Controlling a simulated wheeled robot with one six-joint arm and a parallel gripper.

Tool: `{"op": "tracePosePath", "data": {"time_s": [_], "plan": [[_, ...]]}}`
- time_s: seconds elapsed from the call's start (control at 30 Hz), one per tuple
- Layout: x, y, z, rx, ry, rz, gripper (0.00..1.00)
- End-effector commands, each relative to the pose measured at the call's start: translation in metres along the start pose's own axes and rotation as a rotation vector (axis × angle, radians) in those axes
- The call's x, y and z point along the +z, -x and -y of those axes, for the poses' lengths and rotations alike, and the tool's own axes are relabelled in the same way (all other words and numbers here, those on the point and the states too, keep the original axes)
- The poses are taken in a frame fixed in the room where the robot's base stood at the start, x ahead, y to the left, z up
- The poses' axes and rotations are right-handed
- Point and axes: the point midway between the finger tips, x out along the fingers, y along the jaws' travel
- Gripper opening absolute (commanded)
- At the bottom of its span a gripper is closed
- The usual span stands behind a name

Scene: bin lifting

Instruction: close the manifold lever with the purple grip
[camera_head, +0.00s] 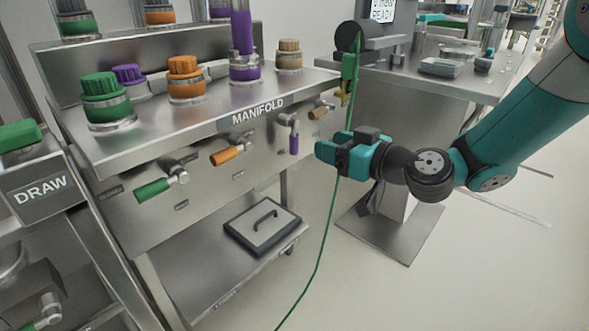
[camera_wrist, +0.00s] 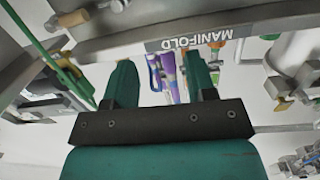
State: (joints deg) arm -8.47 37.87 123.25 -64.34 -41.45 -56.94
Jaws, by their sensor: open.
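The lever with the purple grip (camera_head: 294,144) hangs straight down from its valve on the manifold front, below and right of the MANIFOLD label (camera_head: 258,111). My gripper (camera_head: 325,149) is open and empty, a short way to the right of the purple grip, apart from it in the head view. In the wrist view, purple shapes (camera_wrist: 169,66) show between my two open fingers (camera_wrist: 161,76), beyond their tips. I cannot tell which of these shapes is the lever grip.
Levers with green (camera_head: 152,189), orange (camera_head: 227,156) and tan (camera_head: 319,112) grips point sideways along the same front. A green hose (camera_head: 331,210) hangs from a reel close to my gripper. A side bench (camera_head: 440,86) stands behind.

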Motion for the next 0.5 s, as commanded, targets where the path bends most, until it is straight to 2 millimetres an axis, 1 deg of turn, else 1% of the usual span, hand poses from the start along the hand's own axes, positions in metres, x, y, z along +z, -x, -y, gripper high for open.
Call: {"op": "tracePosePath", "data": {"time_s": [0.03, 0.1, 0.2, 0.27, 0.37, 0.47, 0.5], "plan": [[0.032, -0.006, -0.014, 0.046, 0.003, -0.028, 0.51], [0.048, -0.009, -0.028, 0.103, 0.013, -0.061, 0.51], [0.059, -0.011, -0.041, 0.158, 0.021, -0.087, 0.51], [0.061, -0.012, -0.045, 0.173, 0.026, -0.094, 0.51], [0.058, -0.020, -0.048, 0.180, 0.029, -0.098, 0.51], [0.053, -0.035, -0.050, 0.178, 0.031, -0.099, 0.51], [0.052, -0.043, -0.051, 0.178, 0.030, -0.100, 0.51]]}}
